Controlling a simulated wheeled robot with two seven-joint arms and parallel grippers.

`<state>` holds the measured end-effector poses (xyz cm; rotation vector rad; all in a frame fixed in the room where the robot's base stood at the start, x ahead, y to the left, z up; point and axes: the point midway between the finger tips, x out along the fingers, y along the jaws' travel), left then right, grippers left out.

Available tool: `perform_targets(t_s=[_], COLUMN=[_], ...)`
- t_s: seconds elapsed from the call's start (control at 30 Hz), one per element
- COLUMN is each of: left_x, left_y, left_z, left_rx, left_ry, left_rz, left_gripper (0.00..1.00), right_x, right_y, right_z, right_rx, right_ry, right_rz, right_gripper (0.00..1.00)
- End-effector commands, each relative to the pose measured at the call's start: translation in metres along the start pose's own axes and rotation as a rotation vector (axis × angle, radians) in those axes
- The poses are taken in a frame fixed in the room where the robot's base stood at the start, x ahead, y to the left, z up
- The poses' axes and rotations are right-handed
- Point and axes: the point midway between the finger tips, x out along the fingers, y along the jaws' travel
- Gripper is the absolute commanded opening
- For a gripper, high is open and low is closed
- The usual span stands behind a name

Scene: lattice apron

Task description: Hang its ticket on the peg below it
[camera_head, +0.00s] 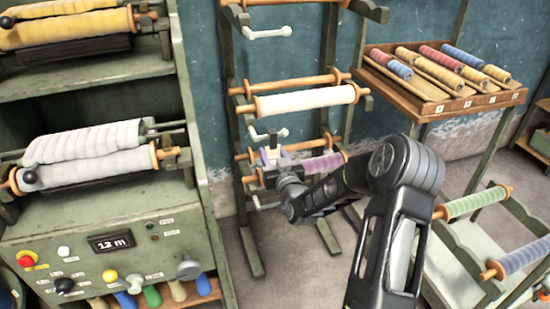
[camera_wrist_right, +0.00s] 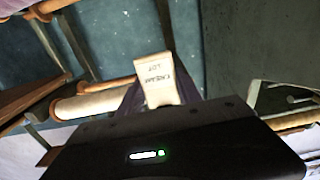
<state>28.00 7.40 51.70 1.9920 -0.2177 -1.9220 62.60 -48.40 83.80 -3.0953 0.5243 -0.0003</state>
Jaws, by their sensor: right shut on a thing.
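My right gripper (camera_head: 272,160) is shut on a small cream ticket, in front of the rack and the purple roll (camera_head: 325,165). In the right wrist view the ticket (camera_wrist_right: 158,80) stands out from between the dark fingers; its upside-down print seems to read "CREAM LOT". The cream roll (camera_head: 305,100) lies on the rack above the gripper, and also shows in the wrist view (camera_wrist_right: 90,104). A white peg (camera_head: 266,135) sticks out below the cream roll, just above the gripper. I cannot tell whether ticket and peg touch. My left gripper is not in view.
Another white peg (camera_head: 268,33) is higher on the rack (camera_head: 240,120). A green machine (camera_head: 120,220) with grey and yellow rolls stands left. A wooden tray (camera_head: 455,105) of coloured rolls stands right, with a low stand (camera_head: 470,240) holding green and blue rolls.

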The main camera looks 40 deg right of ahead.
Motion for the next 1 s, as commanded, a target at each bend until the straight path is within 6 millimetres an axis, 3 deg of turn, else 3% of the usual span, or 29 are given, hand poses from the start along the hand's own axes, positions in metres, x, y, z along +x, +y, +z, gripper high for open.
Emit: perform_targets(t_s=[0.27,0.5,0.93,0.97,1.0], left_x=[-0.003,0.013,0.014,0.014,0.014], left_y=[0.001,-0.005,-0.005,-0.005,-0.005], left_z=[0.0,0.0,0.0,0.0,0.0], left_rx=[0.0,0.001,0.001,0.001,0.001], left_ry=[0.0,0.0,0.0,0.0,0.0], left_rz=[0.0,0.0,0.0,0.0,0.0], left_gripper=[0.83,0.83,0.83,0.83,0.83], right_x=[0.024,0.023,0.023,0.023,0.023], right_y=[0.0,0.0,0.0,0.0,0.0], right_z=[0.0,0.012,0.013,0.013,0.013], right_rx=[0.0,-0.001,-0.001,-0.001,-0.001], right_ry=[0.0,0.001,0.0,0.0,0.0], right_rz=[0.0,0.0,0.0,0.0,0.0], right_gripper=[0.02,0.02,0.02,0.44,0.47])
